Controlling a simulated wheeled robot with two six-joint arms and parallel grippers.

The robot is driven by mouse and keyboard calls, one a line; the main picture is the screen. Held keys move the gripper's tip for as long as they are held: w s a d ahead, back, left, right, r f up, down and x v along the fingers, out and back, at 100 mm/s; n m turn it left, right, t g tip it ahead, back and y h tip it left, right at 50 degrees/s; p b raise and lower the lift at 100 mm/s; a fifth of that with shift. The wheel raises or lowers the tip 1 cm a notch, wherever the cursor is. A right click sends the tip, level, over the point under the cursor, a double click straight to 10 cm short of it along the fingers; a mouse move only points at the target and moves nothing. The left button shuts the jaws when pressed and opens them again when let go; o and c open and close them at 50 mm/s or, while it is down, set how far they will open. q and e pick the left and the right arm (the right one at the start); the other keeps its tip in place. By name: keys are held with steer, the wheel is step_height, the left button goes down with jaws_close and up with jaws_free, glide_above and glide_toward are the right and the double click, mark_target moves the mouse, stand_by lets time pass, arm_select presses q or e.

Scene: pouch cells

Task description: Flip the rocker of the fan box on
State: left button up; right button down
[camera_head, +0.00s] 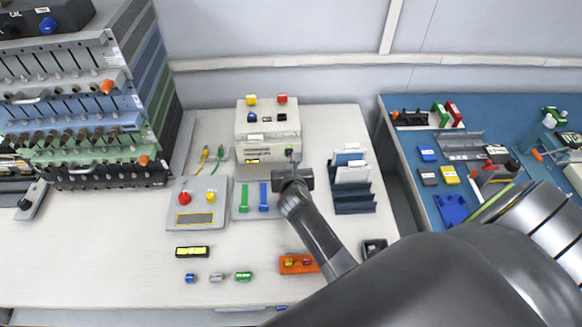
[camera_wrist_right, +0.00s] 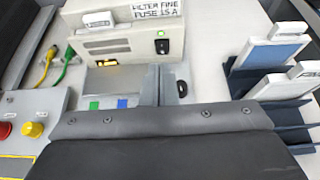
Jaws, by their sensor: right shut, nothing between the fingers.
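The fan box (camera_head: 268,154) is the cream lower unit of the stack in the middle of the bench. In the right wrist view, the fan box (camera_wrist_right: 120,44) carries a "FILTER FINE FUSE" label, vent slots and a lit yellow window. Its black rocker (camera_wrist_right: 162,47) is at the right of the front, under a small green light. My right gripper (camera_head: 291,166) is shut and empty, just in front of the fan box's right side. In the right wrist view, its fingertips (camera_wrist_right: 163,72) are just below the rocker; contact is unclear. My left gripper is out of view.
A second cream unit (camera_head: 268,118) sits on top. A grey panel (camera_head: 196,222) with red and yellow buttons stands left; a dark rack (camera_head: 354,201) with cards stands right. An orange holder (camera_head: 297,264) is near the front.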

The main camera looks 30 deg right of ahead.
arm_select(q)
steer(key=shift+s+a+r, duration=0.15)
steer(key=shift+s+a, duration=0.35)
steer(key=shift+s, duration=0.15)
arm_select(e)
steer(key=shift+r+v, duration=0.2)
steer(key=shift+v, duration=0.9)
steer(key=shift+w, duration=0.1)
steer(key=shift+d, duration=0.1)
